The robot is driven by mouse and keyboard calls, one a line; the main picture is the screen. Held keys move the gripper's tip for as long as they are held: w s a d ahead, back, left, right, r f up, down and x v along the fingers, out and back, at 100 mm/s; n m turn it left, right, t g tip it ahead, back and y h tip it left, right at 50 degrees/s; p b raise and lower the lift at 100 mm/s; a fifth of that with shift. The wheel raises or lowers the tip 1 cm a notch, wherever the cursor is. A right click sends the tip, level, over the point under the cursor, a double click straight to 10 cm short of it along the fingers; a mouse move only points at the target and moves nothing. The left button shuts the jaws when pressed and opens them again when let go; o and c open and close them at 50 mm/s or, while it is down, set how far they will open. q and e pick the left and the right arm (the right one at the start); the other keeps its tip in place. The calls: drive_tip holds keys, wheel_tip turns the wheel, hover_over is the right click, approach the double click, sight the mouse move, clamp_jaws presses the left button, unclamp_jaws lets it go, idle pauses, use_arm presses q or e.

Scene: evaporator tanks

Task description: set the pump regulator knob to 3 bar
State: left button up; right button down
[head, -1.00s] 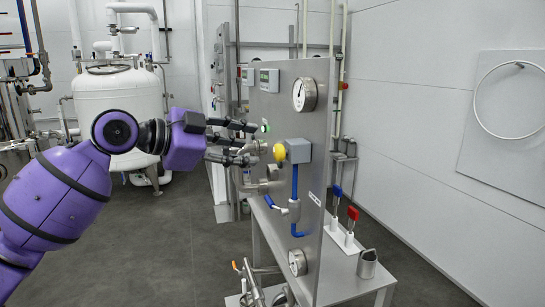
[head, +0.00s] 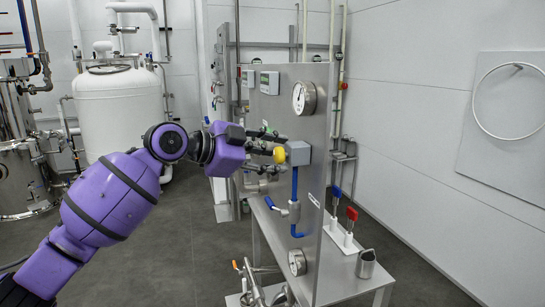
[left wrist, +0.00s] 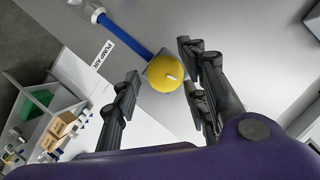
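The yellow pump regulator knob (head: 279,154) sticks out from a grey box (head: 299,153) on the upright steel panel. It also shows in the left wrist view (left wrist: 165,73) with a small white mark on its face. My left gripper (head: 268,143) is just in front of the knob. Its fingers also show spread apart in the left wrist view (left wrist: 158,78), with the knob framed between them. I cannot tell whether they touch it. A round gauge (head: 304,97) sits above the box; its reading is too small to tell. My right gripper is not in view.
A blue pipe (head: 295,190) runs down from the box, past a valve with a blue handle. A label reading PUMP AIR (left wrist: 103,54) is beside it. A lower gauge (head: 297,262) and two small displays (head: 269,82) are on the panel. The floor left of it is clear.

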use_arm(q)
drive_tip(key=shift+f, duration=0.1)
drive_tip(key=c, duration=0.8)
drive_tip(key=shift+r+n+g+p, duration=0.35)
drive_tip(key=shift+n+g+p, duration=0.1)
drive_tip(key=shift+n+g, duration=0.15)
drive_tip(key=shift+c, duration=0.3)
drive_tip(key=shift+n+g, duration=0.3)
drive_tip(key=shift+n, duration=0.2)
drive_tip(key=shift+w+n+p, duration=0.15)
drive_tip(key=shift+n+p, duration=0.15)
drive_tip(key=shift+n, duration=0.1)
drive_tip(key=shift+f+n+g, duration=0.1)
drive_tip(key=shift+n+g, duration=0.2)
drive_tip(key=shift+g, duration=0.1)
drive_tip(key=shift+f, duration=0.2)
drive_tip(key=o, duration=0.9)
drive_tip(key=shift+o, duration=0.4)
drive_tip(key=shift+r, duration=0.25)
drive_tip(key=v, duration=1.2)
drive_tip(key=shift+f, duration=0.15)
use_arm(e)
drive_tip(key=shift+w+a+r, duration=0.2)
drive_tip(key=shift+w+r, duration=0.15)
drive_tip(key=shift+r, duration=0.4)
